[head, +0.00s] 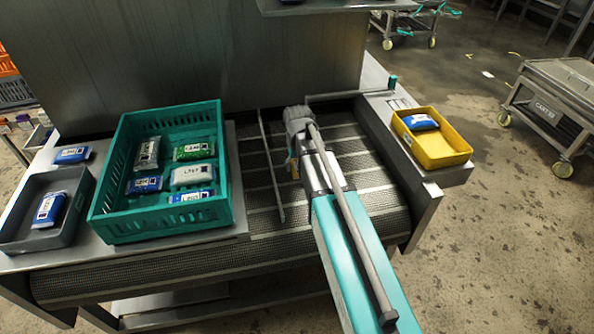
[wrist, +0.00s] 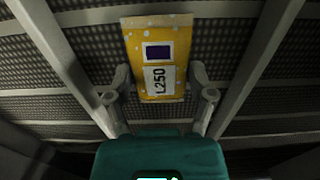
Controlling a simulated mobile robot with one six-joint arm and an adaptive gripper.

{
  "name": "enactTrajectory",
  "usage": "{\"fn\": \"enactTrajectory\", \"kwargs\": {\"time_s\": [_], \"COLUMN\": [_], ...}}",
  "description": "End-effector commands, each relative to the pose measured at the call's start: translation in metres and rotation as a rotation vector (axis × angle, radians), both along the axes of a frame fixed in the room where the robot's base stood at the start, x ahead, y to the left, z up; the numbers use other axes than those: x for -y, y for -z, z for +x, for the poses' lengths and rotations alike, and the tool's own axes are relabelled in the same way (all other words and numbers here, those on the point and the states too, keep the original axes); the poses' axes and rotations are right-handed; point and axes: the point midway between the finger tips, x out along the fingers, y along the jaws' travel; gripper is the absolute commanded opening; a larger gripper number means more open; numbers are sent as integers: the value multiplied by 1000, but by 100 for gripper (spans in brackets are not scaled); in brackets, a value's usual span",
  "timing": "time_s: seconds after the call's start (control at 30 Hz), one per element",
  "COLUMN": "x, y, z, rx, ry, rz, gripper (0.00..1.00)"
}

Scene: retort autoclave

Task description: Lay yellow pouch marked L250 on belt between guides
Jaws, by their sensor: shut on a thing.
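The yellow pouch marked L250 (wrist: 158,60) is between the fingers of my gripper (wrist: 160,85), with its label facing the wrist camera. My gripper is shut on it. In the wrist view the belt (wrist: 85,75) lies behind the pouch, and the left guide (wrist: 60,60) and right guide (wrist: 262,60) run on either side of it. Whether the pouch touches the belt I cannot tell. In the head view my gripper (head: 293,158) is over the belt (head: 350,150), right of the thin guide (head: 270,165). My arm hides most of the pouch there.
A teal crate (head: 228,180) with several pouches stands left of the guides. A grey tray (head: 15,222) holding a blue pouch (head: 48,208) is farther left. A yellow tray (head: 440,158) with a blue pouch (head: 420,121) sits at the right. The belt around my gripper looks clear.

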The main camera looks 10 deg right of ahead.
Motion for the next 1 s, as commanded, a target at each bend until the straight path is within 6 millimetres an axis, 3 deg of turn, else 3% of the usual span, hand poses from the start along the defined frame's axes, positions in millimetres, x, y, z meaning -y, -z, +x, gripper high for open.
{"fn": "enactTrajectory", "kwargs": {"time_s": [0.57, 0.6, 0.7, 0.77, 1.0], "x": [0, 0, 0, 0, 0], "y": [8, 8, 7, 7, 7], "z": [0, 0, 0, 0, 0], "rx": [0, 0, 0, 0, 0], "ry": [0, 0, 0, 0, 0], "rz": [0, 0, 0, 0, 0], "gripper": [23, 72, 91, 100, 100]}}
